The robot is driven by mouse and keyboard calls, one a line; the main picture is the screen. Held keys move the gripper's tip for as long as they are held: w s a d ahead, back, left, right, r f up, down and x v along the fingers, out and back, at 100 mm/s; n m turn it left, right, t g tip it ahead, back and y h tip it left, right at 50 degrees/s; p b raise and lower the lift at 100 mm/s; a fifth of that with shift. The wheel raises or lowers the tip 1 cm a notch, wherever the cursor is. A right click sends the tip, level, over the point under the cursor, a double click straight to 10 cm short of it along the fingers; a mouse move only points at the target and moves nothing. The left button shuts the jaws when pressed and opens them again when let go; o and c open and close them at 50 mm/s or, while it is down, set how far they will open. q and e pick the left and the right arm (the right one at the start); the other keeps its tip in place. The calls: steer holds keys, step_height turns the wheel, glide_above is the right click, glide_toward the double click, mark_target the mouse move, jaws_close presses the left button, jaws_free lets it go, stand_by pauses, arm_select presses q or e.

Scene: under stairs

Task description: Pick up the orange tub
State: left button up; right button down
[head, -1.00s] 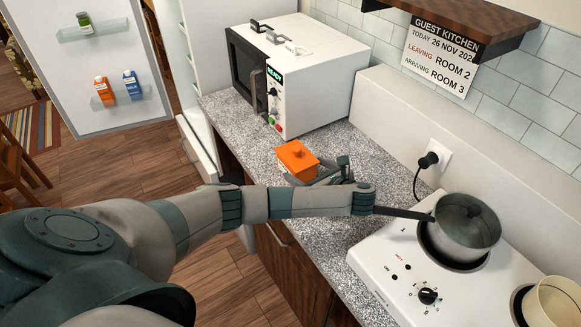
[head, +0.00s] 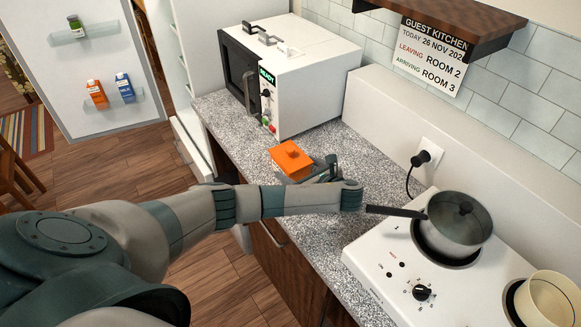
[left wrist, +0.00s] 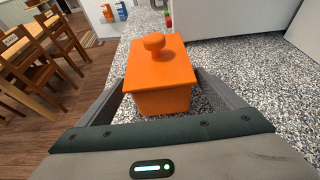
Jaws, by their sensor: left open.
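The orange tub (head: 291,160) stands upright on the speckled counter, between the microwave and the hob. It has a lid with a round knob, and it also shows in the left wrist view (left wrist: 160,80). My left gripper (head: 308,171) is at the tub. In the left wrist view its open fingers (left wrist: 160,92) lie one on each side of the tub's near part. I cannot tell whether either finger touches it. In the head view the gripper and forearm hide the tub's lower near side. My right gripper is not in view.
A white microwave (head: 305,75) stands behind the tub. A hob (head: 395,270) with a lidded pan (head: 455,225) is at the right, its handle (head: 395,211) reaching close to my wrist. A cream pot (head: 548,300) stands at the lower right. The counter's front edge is near the tub.

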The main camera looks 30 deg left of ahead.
arm_select(q)
steer(key=shift+a, duration=0.1)
steer(key=shift+p+x, duration=0.8)
steer(key=shift+x, duration=0.2)
steer(key=shift+f+p+x, duration=0.15)
steer(key=shift+p+x, duration=0.05)
steer(key=shift+x, duration=0.55)
steer(key=shift+f+p+x, duration=0.15)
steer(key=shift+p+x, duration=0.05)
steer(key=shift+x, duration=0.55)
steer(key=shift+w, duration=0.1)
steer(key=c, duration=1.4)
